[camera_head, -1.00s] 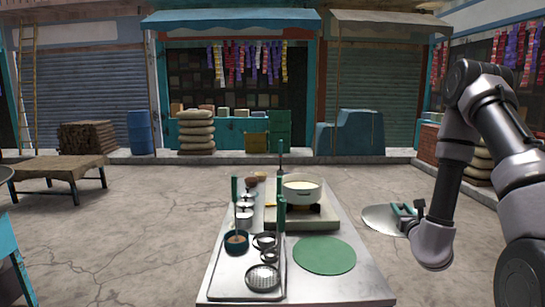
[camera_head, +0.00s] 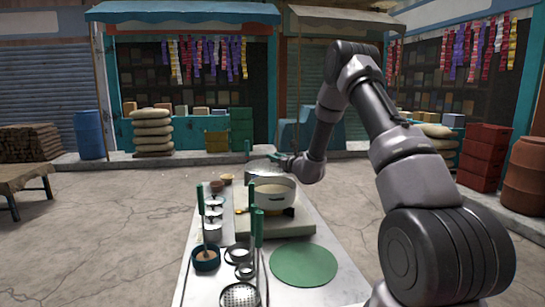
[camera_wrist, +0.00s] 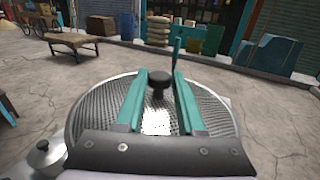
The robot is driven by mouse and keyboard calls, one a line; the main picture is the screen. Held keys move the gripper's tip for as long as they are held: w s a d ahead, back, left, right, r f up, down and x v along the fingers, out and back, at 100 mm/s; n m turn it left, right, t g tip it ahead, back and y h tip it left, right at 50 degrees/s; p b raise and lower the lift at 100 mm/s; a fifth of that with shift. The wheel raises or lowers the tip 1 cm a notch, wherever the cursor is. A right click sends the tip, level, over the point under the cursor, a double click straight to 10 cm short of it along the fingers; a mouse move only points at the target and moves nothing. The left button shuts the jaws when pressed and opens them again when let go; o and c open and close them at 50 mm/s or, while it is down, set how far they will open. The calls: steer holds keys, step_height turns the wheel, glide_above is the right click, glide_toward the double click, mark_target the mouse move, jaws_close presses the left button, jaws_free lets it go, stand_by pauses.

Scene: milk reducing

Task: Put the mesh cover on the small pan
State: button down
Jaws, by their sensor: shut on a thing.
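The mesh cover (camera_wrist: 95,105) is a round grey mesh disc with a black knob (camera_wrist: 158,82). My gripper (camera_wrist: 160,78) is shut on the knob, a teal finger on each side. In the head view, my gripper (camera_head: 282,160) holds the cover (camera_head: 262,174) roughly level, just above and slightly behind the rim of the small cream pan (camera_head: 273,198). The pan stands on the stove (camera_head: 290,227). Whether the cover touches the pan cannot be told. In the wrist view the cover hides the pan; a bright white patch shows at its middle.
A green round mat (camera_head: 303,265) lies on the table (camera_head: 335,283) in front of the stove. To the left stand several small lidded pots, a dark teal bowl (camera_head: 206,259) and strainers (camera_head: 239,295). Upright green-handled tools (camera_head: 259,228) rise near the pan's front left.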

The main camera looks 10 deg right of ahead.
mark_target(275, 171)
steer(key=shift+d+f, duration=0.1)
steer(key=shift+f, duration=3.1)
steer(key=shift+f, duration=0.65)
steer(key=shift+c, duration=2.2)
jaws_free()
steer(key=shift+s, duration=0.1)
steer(key=v, duration=1)
steer(key=shift+s+d, duration=0.15)
steer(key=shift+s, duration=0.15)
steer(key=v, duration=0.6)
